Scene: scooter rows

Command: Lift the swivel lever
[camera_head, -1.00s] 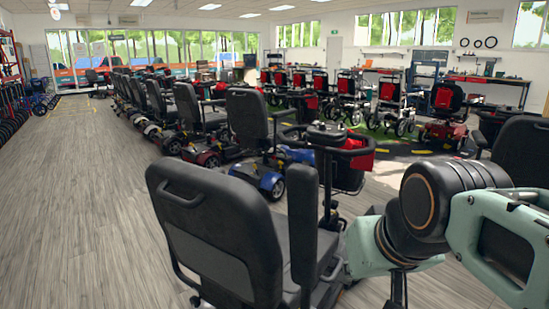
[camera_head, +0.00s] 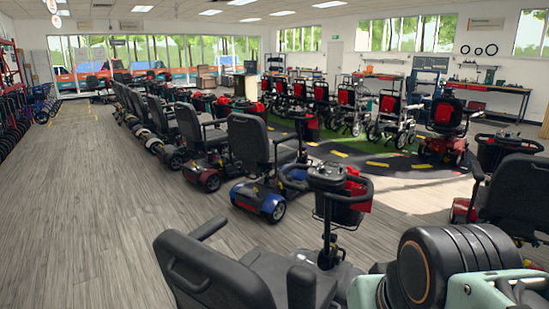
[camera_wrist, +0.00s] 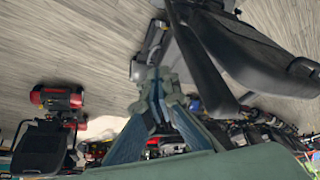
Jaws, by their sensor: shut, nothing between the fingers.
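The nearest mobility scooter has a black seat (camera_head: 205,272) at the bottom of the head view, with its tiller and dark basket (camera_head: 338,205) beyond. In the wrist view, which looks inverted, a black seat (camera_wrist: 245,50) with an armrest fills the upper right. My gripper (camera_wrist: 163,82) shows in the middle of the wrist view, its fingers shut and empty. It appears beside the seat, apart from it. I cannot make out the swivel lever in either view. My gripper is outside the head view; only part of my arm shows there at the lower right.
A row of scooters (camera_head: 255,140) runs away behind the nearest one. Another dark seat (camera_head: 515,195) stands close at the right. A red scooter (camera_wrist: 55,97) shows at the left of the wrist view. The wooden floor (camera_head: 90,190) at the left is open.

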